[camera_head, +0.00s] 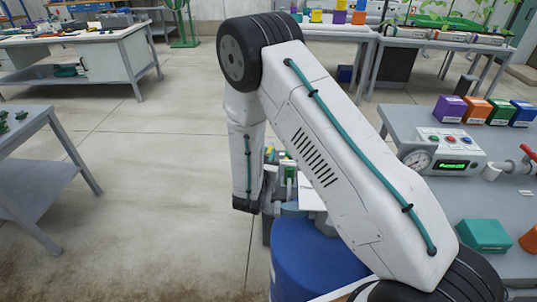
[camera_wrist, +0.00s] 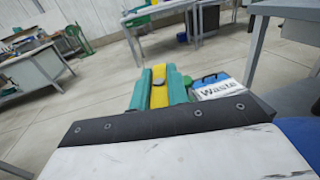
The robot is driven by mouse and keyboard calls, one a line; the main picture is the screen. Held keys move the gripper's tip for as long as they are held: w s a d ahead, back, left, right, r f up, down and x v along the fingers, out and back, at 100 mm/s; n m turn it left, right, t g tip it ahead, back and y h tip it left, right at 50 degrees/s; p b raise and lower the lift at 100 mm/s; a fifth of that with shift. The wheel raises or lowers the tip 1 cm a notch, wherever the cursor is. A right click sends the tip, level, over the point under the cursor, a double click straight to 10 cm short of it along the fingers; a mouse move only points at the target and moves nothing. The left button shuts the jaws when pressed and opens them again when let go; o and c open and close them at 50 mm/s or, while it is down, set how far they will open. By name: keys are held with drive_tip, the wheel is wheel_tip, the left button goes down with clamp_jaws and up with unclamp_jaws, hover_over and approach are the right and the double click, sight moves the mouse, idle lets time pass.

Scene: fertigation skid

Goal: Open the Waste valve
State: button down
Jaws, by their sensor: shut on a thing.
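In the wrist view my gripper (camera_wrist: 160,92) has two teal fingers closed on the sides of a yellow valve handle (camera_wrist: 159,97). A white label reading "Waste" (camera_wrist: 218,89) is just to the right of the fingers, with a blue part (camera_wrist: 210,77) behind it. The valve body below the handle is hidden by my wrist. In the head view my arm covers most of the skid, and the gripper and handle cannot be made out clearly.
A blue barrel (camera_head: 312,262) stands beside my arm. At right a grey bench (camera_head: 440,199) holds a gauge box (camera_head: 443,152), coloured boxes and a teal box (camera_head: 484,235). A grey table (camera_head: 38,165) is at left. Open floor (camera_head: 150,200) lies between.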

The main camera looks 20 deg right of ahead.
drive_tip(key=shift+n+t+y, duration=0.8)
drive_tip(key=shift+n+y, duration=0.4)
drive_tip(key=shift+y, duration=0.4)
drive_tip(key=c, duration=1.4)
unclamp_jaws()
drive_tip(key=shift+o, duration=0.2)
drive_tip(key=shift+v, duration=3.95)
